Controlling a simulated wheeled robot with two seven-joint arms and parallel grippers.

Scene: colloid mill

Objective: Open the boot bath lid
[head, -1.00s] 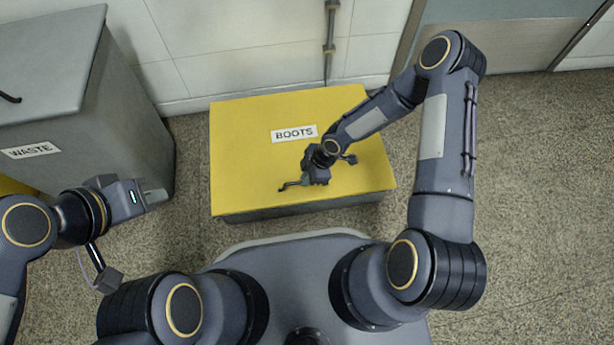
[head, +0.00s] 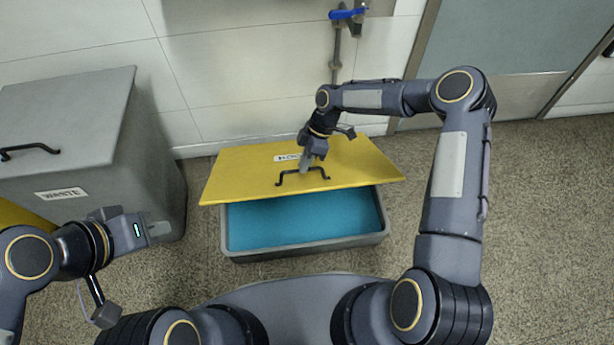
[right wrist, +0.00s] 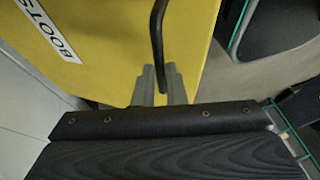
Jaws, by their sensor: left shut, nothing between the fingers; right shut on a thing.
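The yellow boot bath lid (head: 240,178) is tilted up, its front edge raised and its back side toward the wall. Under it the grey boot bath (head: 300,245) shows blue inside (head: 290,218). My right gripper (head: 304,168) is shut on the black lid handle (head: 318,172) near the lid's front edge. In the right wrist view the fingers (right wrist: 160,85) close around the handle (right wrist: 157,35), with the yellow lid (right wrist: 110,55) behind. The BOOTS label is partly hidden by my gripper in the head view. My left gripper (head: 160,230) is shut and empty, at the left beside the waste bin.
A grey waste bin (head: 130,170) with a black handle stands at the left. A wall pipe with a blue lever (head: 348,13) rises behind the lid. A door (head: 500,45) is at the back right. The speckled floor on the right is clear.

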